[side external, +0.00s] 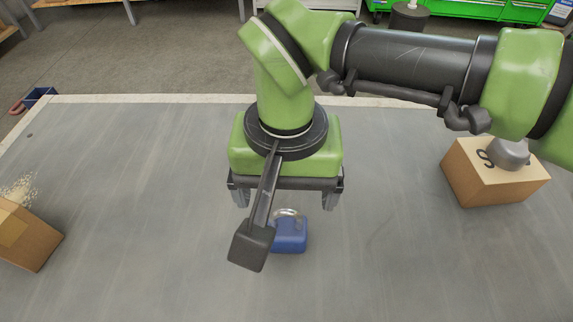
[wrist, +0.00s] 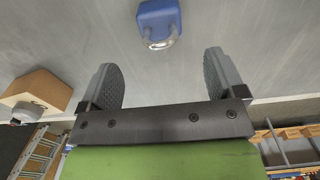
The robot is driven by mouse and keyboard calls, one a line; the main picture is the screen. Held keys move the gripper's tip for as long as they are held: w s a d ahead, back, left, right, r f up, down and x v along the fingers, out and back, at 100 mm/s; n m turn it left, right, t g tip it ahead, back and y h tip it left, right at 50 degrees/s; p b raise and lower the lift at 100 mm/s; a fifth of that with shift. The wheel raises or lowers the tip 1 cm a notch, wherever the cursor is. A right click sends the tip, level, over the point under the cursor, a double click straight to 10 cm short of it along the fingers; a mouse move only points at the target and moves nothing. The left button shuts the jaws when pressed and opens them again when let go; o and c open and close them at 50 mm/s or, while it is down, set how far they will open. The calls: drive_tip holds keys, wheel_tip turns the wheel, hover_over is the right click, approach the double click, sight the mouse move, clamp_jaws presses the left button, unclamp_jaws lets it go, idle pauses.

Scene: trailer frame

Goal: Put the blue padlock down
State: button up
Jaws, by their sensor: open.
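The blue padlock (side external: 290,236) with a silver shackle rests on the grey table (side external: 390,250), partly hidden by the wrist camera's arm in the side external view. In the wrist view the padlock (wrist: 159,20) is at the top middle, its shackle pointing toward my gripper. My gripper (side external: 287,204) is open and empty, its two fingers spread wide, above and behind the padlock. In the wrist view the fingers of my gripper (wrist: 164,75) stand clear of the padlock on both sides, with nothing between them.
A cardboard box (side external: 494,174) stands on the right of the table with a grey object on top. Another open cardboard box (side external: 25,235) with pale filling is at the left edge. The table between the boxes is mostly clear. Green shelving (side external: 470,10) stands beyond the table.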

drive_tip(key=shift+r, duration=1.95)
drive_tip(key=w+d+r+m+t+y, duration=0.1)
drive_tip(key=w+d+r, duration=0.2)
drive_tip(key=d+r, duration=0.6)
drive_tip(key=w+d+r+t+y, duration=0.1)
drive_tip(key=w+d+r, duration=0.3)
drive_tip(key=d+r, duration=0.45)
drive_tip(key=s+d+r+m+t, duration=0.1)
drive_tip(key=s+d, duration=0.3)
drive_tip(key=d, duration=0.3)
drive_tip(key=s+d+r+t, duration=0.2)
drive_tip(key=s+d, duration=0.2)
drive_tip(key=d, duration=0.2)
drive_tip(key=s+d+f+m+t, duration=0.2)
drive_tip(key=s+d+f, duration=0.3)
drive_tip(key=s, duration=0.3)
drive_tip(key=shift+s+d+f, duration=0.15)
drive_tip(key=shift+s+d, duration=0.2)
drive_tip(key=shift+d, duration=0.05)
